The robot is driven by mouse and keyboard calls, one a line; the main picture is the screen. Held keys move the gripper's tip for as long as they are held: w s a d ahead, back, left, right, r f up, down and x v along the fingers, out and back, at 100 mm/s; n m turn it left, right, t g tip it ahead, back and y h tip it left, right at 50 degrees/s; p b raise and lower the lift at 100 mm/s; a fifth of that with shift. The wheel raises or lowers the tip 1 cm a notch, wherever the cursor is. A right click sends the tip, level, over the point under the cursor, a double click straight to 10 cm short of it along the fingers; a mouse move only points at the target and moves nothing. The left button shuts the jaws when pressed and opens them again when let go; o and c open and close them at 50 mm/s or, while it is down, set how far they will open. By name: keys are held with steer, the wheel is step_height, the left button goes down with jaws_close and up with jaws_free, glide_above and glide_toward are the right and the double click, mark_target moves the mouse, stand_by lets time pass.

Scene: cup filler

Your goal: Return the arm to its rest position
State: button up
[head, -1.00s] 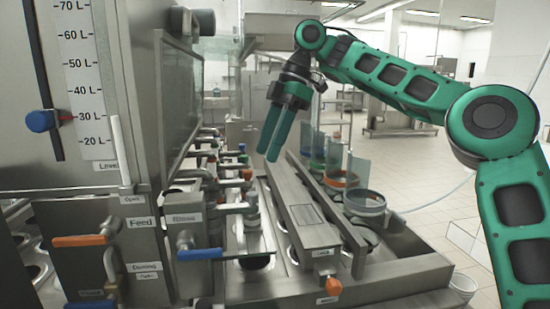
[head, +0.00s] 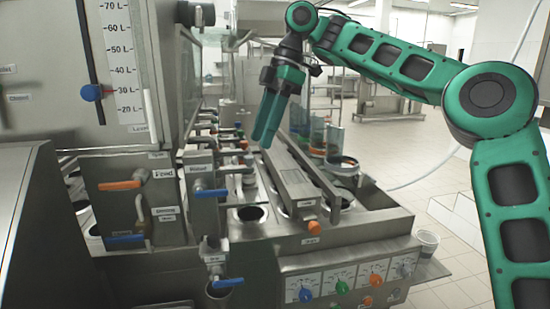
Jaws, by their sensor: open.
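My gripper (head: 267,138) points downward in the middle of the head view, above the steel filling bench. Its two green fingers have nothing visible between them. They hang close above the raised metal rail (head: 300,180), seemingly without touching it. My green arm (head: 395,60) comes from the right, bends at a large elbow joint and stretches back over the bench.
The filler machine with its litre scale (head: 122,60) and several coloured valve handles stands at left. Cups (head: 341,165) sit along the bench's right side. A knob panel (head: 345,286) is at the front. Tiled floor (head: 410,140) is open at right.

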steer(key=s+d+f+m+h, duration=0.1)
steer(key=s+d+f+m, duration=0.45)
steer(key=d, duration=0.45)
steer(key=s+d+f+m+t+h, duration=0.1)
steer(key=s+d+f+m, duration=0.35)
steer(key=d+m, duration=0.4)
steer(key=s+d+f+m+h, duration=0.2)
steer(key=s+d+f+m, duration=0.3)
steer(key=d, duration=0.6)
steer(key=s+d+f+m, duration=0.5)
steer(key=s+d, duration=0.2)
steer(key=s, duration=0.2)
steer(key=s+d+f+m, duration=0.5)
steer(key=s+d+f, duration=0.1)
steer(key=s, duration=0.3)
steer(key=shift+s+d+f+t, duration=0.25)
steer(key=shift+s+d+t, duration=0.05)
steer(key=shift+s+d, duration=0.1)
steer(key=shift+w, duration=0.1)
